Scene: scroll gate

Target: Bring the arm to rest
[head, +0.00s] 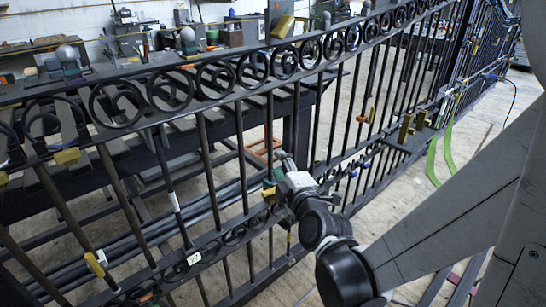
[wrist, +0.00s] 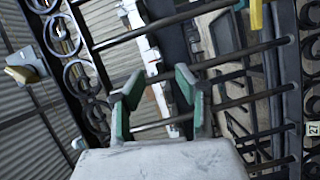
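My gripper (head: 270,180) is at the near side of the black scroll gate (head: 245,92), in front of its lower bars, with my arm reaching in from the right. In the wrist view my gripper (wrist: 158,85) has its two green-padded fingers spread well apart, with nothing clearly held between them. Dark bars of the gate (wrist: 240,101) run across behind and beside the fingers. I cannot tell whether a finger touches a bar.
Yellow blocks (head: 407,127) and a white "27" tag (head: 193,258) are fixed on the gate. A workbench with tools (head: 150,55) stands behind it. Green strips (head: 431,160) lie on the floor at right. A yellow piece (wrist: 20,75) shows in the wrist view.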

